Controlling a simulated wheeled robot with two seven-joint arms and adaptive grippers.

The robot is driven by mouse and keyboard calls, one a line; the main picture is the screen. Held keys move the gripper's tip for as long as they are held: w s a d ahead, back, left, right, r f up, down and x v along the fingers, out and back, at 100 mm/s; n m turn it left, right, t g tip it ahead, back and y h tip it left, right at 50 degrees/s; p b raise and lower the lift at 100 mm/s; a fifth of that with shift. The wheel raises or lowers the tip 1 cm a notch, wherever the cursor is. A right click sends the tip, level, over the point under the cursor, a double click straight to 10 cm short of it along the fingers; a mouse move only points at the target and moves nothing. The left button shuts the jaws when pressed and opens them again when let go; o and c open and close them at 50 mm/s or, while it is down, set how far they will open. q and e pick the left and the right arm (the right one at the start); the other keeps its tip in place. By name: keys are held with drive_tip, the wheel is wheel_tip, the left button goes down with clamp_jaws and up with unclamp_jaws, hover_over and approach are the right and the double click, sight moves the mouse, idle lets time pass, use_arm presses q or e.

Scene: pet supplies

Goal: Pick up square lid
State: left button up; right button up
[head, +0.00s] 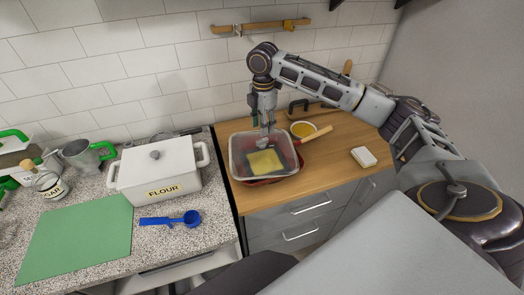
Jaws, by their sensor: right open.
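My right gripper (265,128) points down over the back part of a clear rectangular container (237,160) on the wooden counter. It is open, and I see nothing held in it. A yellow square piece (264,162) lies in the container on something dark. I cannot tell whether the fingertips touch anything there. A small flat white square piece (363,157) with a yellowish side lies on the wood to the right. The white FLOUR box (165,175) has a white lid (157,158) with a grey knob. I cannot tell which is the square lid. My left gripper is out of view.
A red pan (262,181) shows under the container, and a wooden handle (316,134) sticks out beside it. A yellow-filled cup (303,130) stands behind. The left counter holds a blue scoop (172,219), a green board (80,240) and a SUGAR jar (50,186). The wood's right side is mostly free.

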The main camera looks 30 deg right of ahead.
sight(262, 140)
drive_tip(key=shift+f, duration=0.5)
drive_tip(key=shift+f, duration=0.1)
drive_tip(key=shift+s+a+f+p, duration=0.15)
drive_tip(key=shift+f+p, duration=0.15)
drive_tip(key=shift+f, duration=0.95)
drive_tip(key=shift+a+f+p, duration=0.1)
drive_tip(key=shift+f+p, duration=0.15)
drive_tip(key=shift+f, duration=1)
clamp_jaws()
drive_tip(key=shift+r, duration=0.1)
